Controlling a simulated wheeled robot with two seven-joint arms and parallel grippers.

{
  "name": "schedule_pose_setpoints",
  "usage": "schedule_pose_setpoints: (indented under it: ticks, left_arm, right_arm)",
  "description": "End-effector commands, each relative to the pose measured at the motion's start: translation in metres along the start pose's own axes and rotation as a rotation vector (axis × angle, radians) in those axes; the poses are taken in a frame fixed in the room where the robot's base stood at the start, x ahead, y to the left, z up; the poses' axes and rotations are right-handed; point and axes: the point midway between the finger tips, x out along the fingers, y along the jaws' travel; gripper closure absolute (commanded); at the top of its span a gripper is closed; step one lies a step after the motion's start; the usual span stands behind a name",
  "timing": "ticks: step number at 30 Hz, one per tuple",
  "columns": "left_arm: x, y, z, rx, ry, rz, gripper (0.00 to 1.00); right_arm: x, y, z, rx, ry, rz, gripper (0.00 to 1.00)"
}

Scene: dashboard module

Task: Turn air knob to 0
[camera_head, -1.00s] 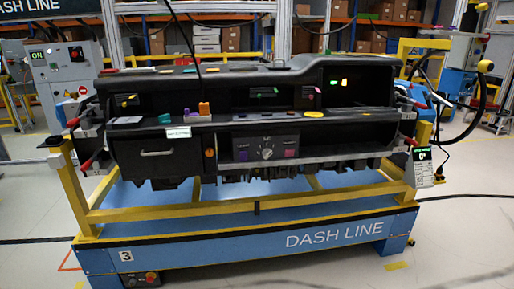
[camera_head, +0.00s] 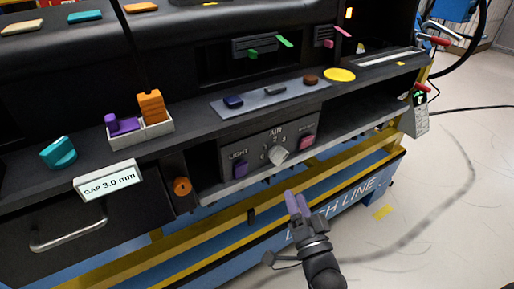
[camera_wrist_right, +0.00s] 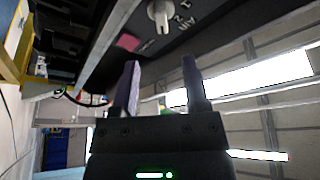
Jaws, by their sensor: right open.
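The air knob (camera_head: 278,155) is a light grey dial under the label AIR on the dark control panel (camera_head: 258,166). My right gripper (camera_head: 297,204) is below and in front of the panel, apart from the knob. Its purple fingers are open and empty, and they show in the wrist view (camera_wrist_right: 164,85). My left gripper is not in view.
A purple LIGHT switch (camera_head: 240,168) and a pink switch (camera_head: 307,142) flank the knob. A ledge above holds a tray (camera_head: 268,97) with small parts. An orange round knob (camera_head: 182,187) is left of the panel. A yellow frame rail (camera_head: 215,222) runs below.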

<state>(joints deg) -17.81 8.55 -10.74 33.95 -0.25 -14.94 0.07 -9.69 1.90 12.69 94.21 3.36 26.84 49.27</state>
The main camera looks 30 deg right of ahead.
Motion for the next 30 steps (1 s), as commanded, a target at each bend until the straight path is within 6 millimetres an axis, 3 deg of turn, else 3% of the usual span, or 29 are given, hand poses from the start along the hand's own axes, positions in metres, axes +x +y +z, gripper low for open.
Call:
schedule_pose_setpoints:
  ticks: [4,9,15,26,30]
  left_arm:
    - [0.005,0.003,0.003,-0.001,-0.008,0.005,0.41]
    - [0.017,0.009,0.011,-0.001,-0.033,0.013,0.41]
    - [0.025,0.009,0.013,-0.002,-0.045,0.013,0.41]
    - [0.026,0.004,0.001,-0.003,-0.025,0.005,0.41]
    - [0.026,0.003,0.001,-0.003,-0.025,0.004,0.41]
  right_arm:
    - [0.017,-0.001,-0.001,0.004,0.009,-0.008,0.41]
    - [0.059,0.001,0.000,0.002,0.008,-0.007,0.41]
    - [0.091,0.000,0.000,0.002,0.005,-0.004,0.41]
    - [0.100,-0.001,-0.002,0.002,0.004,-0.003,0.41]
    - [0.100,-0.001,-0.002,0.002,0.004,-0.003,0.69]
